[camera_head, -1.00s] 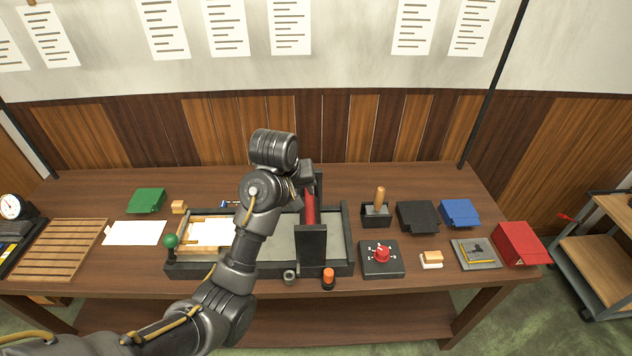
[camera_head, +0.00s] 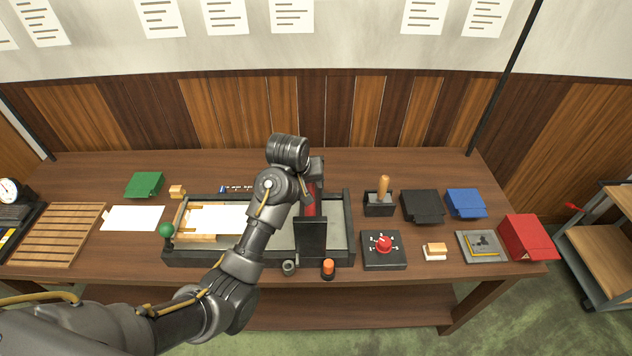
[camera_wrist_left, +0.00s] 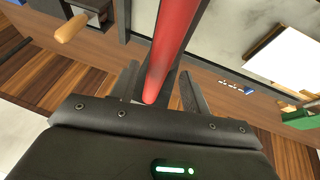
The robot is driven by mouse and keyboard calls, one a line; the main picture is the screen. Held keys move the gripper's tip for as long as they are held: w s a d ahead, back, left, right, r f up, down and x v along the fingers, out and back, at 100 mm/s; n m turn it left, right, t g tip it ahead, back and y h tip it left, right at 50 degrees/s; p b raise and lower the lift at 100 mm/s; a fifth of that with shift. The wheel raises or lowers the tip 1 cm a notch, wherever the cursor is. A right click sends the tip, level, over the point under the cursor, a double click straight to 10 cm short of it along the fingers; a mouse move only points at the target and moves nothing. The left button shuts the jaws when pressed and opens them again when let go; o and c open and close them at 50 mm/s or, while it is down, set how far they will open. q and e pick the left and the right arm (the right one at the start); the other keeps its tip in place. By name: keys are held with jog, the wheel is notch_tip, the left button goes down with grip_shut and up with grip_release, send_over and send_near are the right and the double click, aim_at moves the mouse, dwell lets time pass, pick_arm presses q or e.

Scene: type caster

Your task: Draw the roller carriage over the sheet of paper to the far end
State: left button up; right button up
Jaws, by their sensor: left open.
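The roller carriage (camera_head: 311,238) stands across the right part of the black press bed (camera_head: 348,225), with its red roller bar (camera_head: 310,207) running from front to back. A white sheet of paper (camera_head: 215,219) lies in the left part of the bed, apart from the carriage. My left gripper (camera_head: 310,188) is at the carriage's far end. In the left wrist view my left gripper (camera_wrist_left: 160,88) is open, with the red bar (camera_wrist_left: 170,50) between its two fingers; whether they touch it I cannot tell. My forearm hides part of the bed.
A green knob (camera_head: 166,230) stands at the bed's left end, and an orange-capped bottle (camera_head: 328,268) at its front. A wooden-handled tool (camera_head: 383,187) in a black holder and a red-knobbed box (camera_head: 383,245) are close on the right. White paper (camera_head: 133,218) lies left.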

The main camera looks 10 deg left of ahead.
pick_arm(q)
jog(key=shift+w+d+f, duration=0.1)
jog(key=shift+f, duration=0.45)
jog(key=shift+w+d+f, duration=0.1)
jog(key=shift+d, duration=0.05)
jog(key=c, duration=0.6)
grip_shut()
pick_arm(e)
jog(key=shift+s, duration=0.45)
